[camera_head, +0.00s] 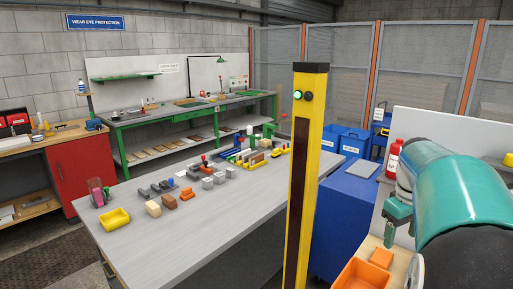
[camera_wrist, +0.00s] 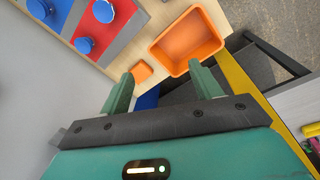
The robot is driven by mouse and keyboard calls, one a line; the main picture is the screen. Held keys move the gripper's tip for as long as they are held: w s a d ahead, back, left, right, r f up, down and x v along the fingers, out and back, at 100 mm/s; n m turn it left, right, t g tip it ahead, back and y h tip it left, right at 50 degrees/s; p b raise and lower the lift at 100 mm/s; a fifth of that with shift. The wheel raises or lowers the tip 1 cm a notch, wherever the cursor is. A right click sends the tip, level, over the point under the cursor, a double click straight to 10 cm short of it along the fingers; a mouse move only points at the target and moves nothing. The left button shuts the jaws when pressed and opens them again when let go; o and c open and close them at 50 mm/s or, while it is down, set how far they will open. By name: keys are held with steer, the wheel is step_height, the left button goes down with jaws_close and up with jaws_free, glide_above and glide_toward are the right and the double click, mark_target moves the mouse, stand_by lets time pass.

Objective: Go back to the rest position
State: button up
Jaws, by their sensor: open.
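My gripper (camera_head: 398,222) has teal fingers and shows at the right of the head view, at the end of my teal arm. In the wrist view its two fingers (camera_wrist: 163,86) are spread apart with nothing between them gripped. Beyond them, an open orange bin (camera_wrist: 190,38) and a small orange block (camera_wrist: 142,71) are on a light wooden board (camera_wrist: 146,38). The bin (camera_head: 358,272) and block (camera_head: 382,257) also show low in the head view, below my gripper. The fingers look apart from both.
A yellow post (camera_head: 320,150) stands between my arm and a grey table (camera_head: 200,220) holding several parts. A blue cabinet (camera_head: 343,215) is behind the post. Blue knobs (camera_wrist: 103,11) sit on a red panel (camera_wrist: 112,32) at the wrist view's upper left. A red bottle (camera_head: 393,158) stands behind my arm.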

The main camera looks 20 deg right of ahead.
steer(key=w+a+r+t+h, duration=0.1)
steer(key=w+a+t, duration=0.15)
steer(key=a, duration=1.85)
steer(key=s+a+f+t+y, duration=0.1)
steer(key=s+a+f, duration=0.1)
steer(key=a, duration=0.6)
steer(key=s+a+f+t+y, duration=0.1)
steer(key=s+a+f, duration=0.1)
steer(key=s+a, duration=0.3)
steer(key=a, duration=0.3)
steer(key=shift+a+f+n+t, duration=0.15)
steer(key=shift+f+n+t, duration=0.1)
steer(key=shift+n+t, duration=0.1)
steer(key=c, duration=0.6)
steer(key=shift+w, duration=0.1)
